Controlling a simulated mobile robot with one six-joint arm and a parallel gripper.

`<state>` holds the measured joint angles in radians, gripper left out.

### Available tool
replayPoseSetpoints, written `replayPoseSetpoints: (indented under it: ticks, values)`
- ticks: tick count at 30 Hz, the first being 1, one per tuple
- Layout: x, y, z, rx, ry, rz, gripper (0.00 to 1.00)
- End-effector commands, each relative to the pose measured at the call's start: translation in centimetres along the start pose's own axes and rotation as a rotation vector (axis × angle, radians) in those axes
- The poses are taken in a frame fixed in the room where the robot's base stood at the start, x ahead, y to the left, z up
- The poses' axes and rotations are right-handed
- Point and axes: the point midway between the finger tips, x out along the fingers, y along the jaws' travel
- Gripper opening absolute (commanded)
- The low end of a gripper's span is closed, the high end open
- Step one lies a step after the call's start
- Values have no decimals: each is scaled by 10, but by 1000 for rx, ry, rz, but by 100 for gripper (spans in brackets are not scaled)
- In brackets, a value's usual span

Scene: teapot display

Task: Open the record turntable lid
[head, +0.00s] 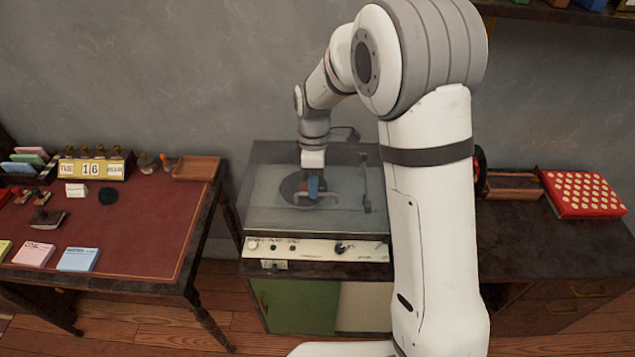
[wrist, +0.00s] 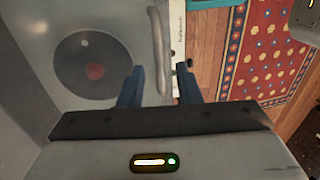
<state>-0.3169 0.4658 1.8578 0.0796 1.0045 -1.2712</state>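The record turntable (head: 312,247) stands on a cabinet in the head view, with its pale control panel facing me. Its smoky see-through lid (head: 270,212) is down over the deck. A dark record with a red centre shows through the lid in the wrist view (wrist: 75,60). A pale rounded bar (wrist: 157,40) runs along the lid's front side there. My gripper (head: 313,188) is over the lid in the head view. In the wrist view its blue fingers (wrist: 159,87) are apart, with the front edge area between them and nothing visibly gripped. Contact with the lid cannot be told.
A red-topped desk (head: 130,225) with stamps, cards and a calendar stands at left. A dark cabinet (head: 545,250) with a red dotted box (head: 583,194) is at right. A shelf (head: 560,13) hangs at upper right. A patterned rug (wrist: 252,50) lies on the floor.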

Motion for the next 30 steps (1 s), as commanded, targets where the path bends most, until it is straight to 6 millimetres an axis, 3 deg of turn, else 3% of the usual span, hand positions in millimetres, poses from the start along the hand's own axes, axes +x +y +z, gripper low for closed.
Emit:
replayPoseSetpoints:
  ticks: [11,22,30]
  values:
    - [8,0,0,0,0,0,31]
    - [8,0,0,-1,0,1,0]
    - [8,0,-1,-1,0,1,0]
